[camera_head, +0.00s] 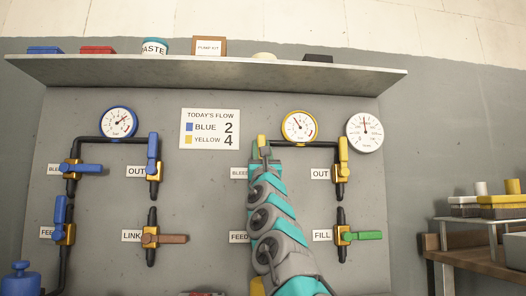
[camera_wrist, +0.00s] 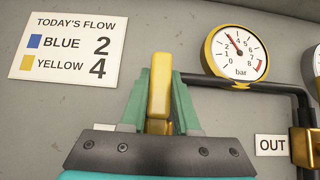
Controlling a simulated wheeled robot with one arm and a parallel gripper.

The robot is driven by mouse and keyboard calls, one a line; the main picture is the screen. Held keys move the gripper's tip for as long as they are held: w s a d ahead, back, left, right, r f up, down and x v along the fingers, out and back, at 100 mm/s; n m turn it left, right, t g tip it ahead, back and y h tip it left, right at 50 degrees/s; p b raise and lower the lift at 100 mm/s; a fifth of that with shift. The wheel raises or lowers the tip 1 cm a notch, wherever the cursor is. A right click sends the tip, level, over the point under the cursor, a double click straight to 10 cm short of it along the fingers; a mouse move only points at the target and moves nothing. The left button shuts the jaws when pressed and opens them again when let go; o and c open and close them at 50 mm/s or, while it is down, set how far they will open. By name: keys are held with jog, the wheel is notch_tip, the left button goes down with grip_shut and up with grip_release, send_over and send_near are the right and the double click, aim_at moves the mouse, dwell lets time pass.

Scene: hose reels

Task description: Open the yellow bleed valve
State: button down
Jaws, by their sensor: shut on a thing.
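The yellow bleed valve's handle (camera_wrist: 159,85) stands upright between the green fingers of my gripper (camera_wrist: 160,100) in the wrist view. My gripper is shut on this handle, with a finger on each side. In the head view the handle's yellow tip (camera_head: 262,140) shows above my gripper (camera_head: 261,150), beside the partly covered BLEED label (camera_head: 239,173). The valve's body is mostly hidden behind my gripper and arm. The yellow-rimmed gauge (camera_head: 300,126) is up and to the right; in the wrist view (camera_wrist: 236,53) its needle points to the upper left.
The yellow OUT valve (camera_head: 343,160) has its handle upright, to the right. Below it is the green FILL handle (camera_head: 364,236), lying level. Blue-handled valves (camera_head: 90,168) and the brown LINK handle (camera_head: 172,239) are on the left. A shelf (camera_head: 200,72) juts out above.

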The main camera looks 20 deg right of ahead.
dwell(0.4)
jog(key=c, duration=0.6)
grip_release()
jog(key=shift+c, duration=0.2)
jog(key=shift+a, duration=0.1)
